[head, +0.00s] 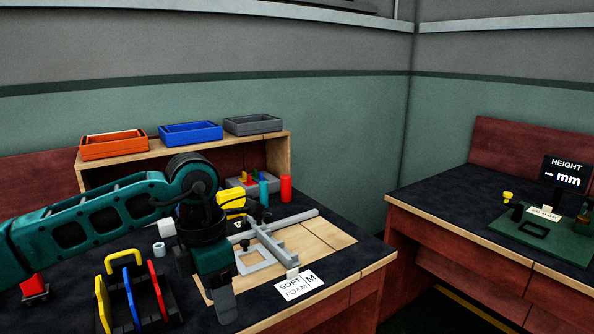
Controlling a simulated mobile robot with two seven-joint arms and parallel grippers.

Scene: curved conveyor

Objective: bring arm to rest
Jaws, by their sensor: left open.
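My left arm (95,222) reaches in from the left over the near workbench. Its gripper (223,298) points down above the bench's front part, between a rack of coloured handles and a "SOFT FOAM M" card. The gripper is open, and I see nothing held in it. One finger hides most of the other, and the wrist covers part of the bench behind it. My right gripper is not in view.
A rack with yellow, blue and red handles (131,296) stands close left of the gripper. A grey frame fixture (272,242) on a wooden board lies to its right. Orange, blue (191,133) and grey trays sit on the back shelf. A second bench (440,205) stands at right.

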